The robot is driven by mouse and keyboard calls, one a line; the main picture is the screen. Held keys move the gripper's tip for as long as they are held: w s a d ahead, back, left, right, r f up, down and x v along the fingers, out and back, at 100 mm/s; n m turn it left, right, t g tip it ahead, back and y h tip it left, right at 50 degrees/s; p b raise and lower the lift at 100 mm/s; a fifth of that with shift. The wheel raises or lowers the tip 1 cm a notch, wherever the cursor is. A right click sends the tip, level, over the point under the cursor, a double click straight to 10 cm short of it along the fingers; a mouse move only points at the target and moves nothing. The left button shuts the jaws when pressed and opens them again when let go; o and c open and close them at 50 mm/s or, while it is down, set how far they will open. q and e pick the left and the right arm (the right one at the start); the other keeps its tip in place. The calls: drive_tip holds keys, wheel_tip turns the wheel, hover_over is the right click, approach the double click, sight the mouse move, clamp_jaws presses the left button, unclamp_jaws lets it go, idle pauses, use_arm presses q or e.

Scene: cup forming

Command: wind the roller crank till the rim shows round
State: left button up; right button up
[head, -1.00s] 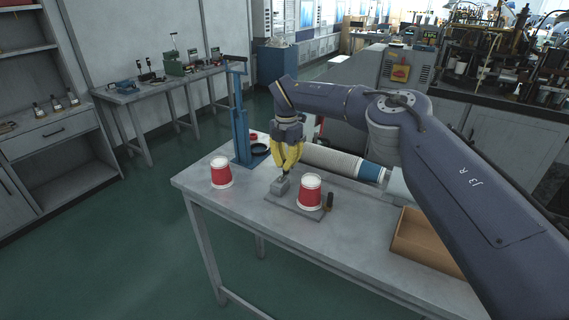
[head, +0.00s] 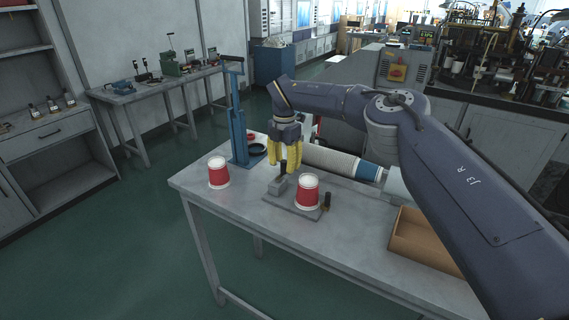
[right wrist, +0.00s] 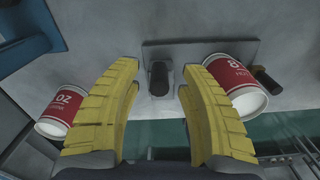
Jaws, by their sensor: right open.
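A red-and-white cup (head: 306,192) stands rim-down on a flat grey plate (head: 296,213). Beside it on the plate is a grey block (head: 277,190) with an upright black grip (head: 284,167), which looks like the roller crank. A second, short black grip (head: 327,203) stands just right of the cup. My right gripper (head: 286,160) has its yellow fingers spread, just above and behind the block. In the right wrist view the black grip (right wrist: 159,78) lies between the open fingers, touching neither. The cup's lower rim (right wrist: 249,102) shows there. My left gripper is not in view.
Another red-and-white cup (head: 218,172) stands at the table's left. A blue post stand (head: 238,135) rises behind it, with a dark ring (head: 257,149) at its foot. A stack of cups (head: 335,161) lies at the back. A brown box (head: 425,238) sits at right.

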wheel_tip(320, 180, up, 12)
idle(0.8)
